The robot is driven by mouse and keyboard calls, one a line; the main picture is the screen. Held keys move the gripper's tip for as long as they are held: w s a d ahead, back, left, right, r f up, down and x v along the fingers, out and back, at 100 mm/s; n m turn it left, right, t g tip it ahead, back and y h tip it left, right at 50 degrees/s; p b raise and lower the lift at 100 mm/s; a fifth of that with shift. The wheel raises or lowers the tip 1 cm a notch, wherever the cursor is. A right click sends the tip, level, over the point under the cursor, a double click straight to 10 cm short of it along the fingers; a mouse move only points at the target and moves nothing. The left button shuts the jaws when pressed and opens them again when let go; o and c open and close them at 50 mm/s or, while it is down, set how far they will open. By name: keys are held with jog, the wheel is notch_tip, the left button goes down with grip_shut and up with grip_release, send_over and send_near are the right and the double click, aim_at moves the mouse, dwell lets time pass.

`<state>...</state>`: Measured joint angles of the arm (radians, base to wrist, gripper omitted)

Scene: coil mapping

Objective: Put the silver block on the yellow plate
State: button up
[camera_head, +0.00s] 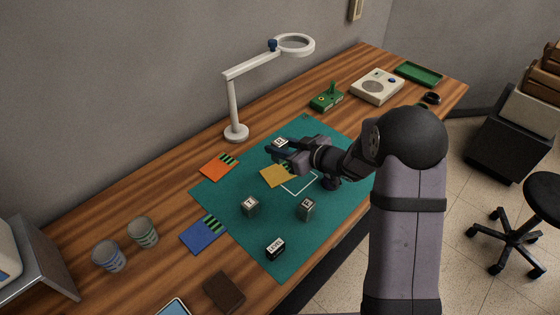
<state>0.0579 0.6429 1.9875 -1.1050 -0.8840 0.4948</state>
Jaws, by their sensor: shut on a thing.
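My gripper (281,149) reaches in from the right over the far part of the green mat and is shut on a small block (280,142) with a pale label on top. It looks like the silver block; its sides are mostly hidden by the fingers. The yellow plate (271,178), with dark and green stripes at its far right corner, lies flat on the mat just below the gripper in the picture. The gripper and wrist partly cover its far right side. The held block appears beyond the plate; its height above the mat is hard to tell.
Three other labelled blocks stand on the mat (225,195): one at left (250,206), one at right (305,209), a black one nearest (275,248). An orange plate (217,167) and a blue plate (203,235) lie at left. A white lamp (233,105) stands behind.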

jog(key=shift+f+p, duration=0.3)
jog(key=shift+f, duration=2.45)
jog(key=shift+f, duration=0.15)
jog(key=o, duration=1.3)
jog(key=shift+c, duration=0.2)
